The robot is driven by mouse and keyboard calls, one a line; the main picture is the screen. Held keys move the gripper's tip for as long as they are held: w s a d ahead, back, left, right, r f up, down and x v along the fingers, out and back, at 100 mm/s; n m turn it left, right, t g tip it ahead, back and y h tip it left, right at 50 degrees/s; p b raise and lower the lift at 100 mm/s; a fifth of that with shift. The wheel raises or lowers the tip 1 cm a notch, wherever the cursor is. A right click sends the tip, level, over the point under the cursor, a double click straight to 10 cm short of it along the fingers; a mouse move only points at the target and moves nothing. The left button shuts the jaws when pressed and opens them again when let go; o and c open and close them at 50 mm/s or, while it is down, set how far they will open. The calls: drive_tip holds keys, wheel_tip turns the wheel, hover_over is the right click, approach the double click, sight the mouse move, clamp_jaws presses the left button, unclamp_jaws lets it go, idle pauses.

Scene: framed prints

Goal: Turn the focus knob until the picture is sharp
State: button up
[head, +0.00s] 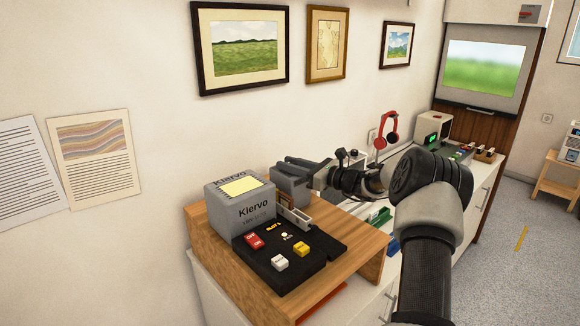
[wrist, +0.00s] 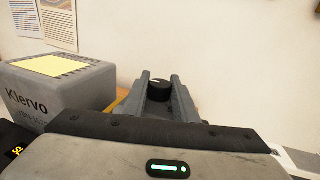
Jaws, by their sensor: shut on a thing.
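The focus knob (wrist: 159,91) is a round black knob with a pale mark on top, seen in the wrist view. My gripper (wrist: 161,78) is shut on it, one finger on each side. In the head view my gripper (head: 292,163) reaches over the far side of the grey Klervo projector (head: 240,208), and the knob cannot be made out there. The picture (head: 486,67) on the screen at the far right is blurred: soft green below, pale blue-white above.
The projector stands on a wooden stand (head: 350,258) against the wall, with a black panel (head: 290,262) of red, white and yellow buttons in front. Red headphones (head: 388,130) and a white counter (head: 480,178) lie beyond. Framed prints (head: 240,45) hang above.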

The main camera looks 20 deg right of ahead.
drive_tip(key=m+t+h+b, duration=0.1)
drive_tip(key=h+b, duration=0.1)
drive_tip(key=f+m+t+h+b, duration=0.1)
drive_tip(key=b, duration=0.1)
drive_tip(key=shift+m+h, duration=0.4)
drive_tip(key=m+t+h+b, duration=0.1)
drive_tip(key=h+b, duration=0.1)
drive_tip(key=b, duration=0.1)
drive_tip(key=shift+a+f+b, duration=0.1)
drive_tip(key=shift+a+b, duration=0.05)
drive_tip(key=shift+b, duration=0.2)
drive_tip(key=m+h+b, duration=0.2)
drive_tip(key=b, duration=0.2)
drive_tip(key=shift+h+b, duration=0.4)
drive_tip(key=r+m+h+b, duration=0.1)
drive_tip(key=b, duration=0.2)
drive_tip(key=shift+t+h, duration=0.3)
drive_tip(key=shift+h, duration=0.1)
drive_tip(key=shift+r+m, duration=0.15)
drive_tip(key=shift+m, duration=0.15)
drive_tip(key=o, duration=1.1)
drive_tip(key=shift+c, duration=0.2)
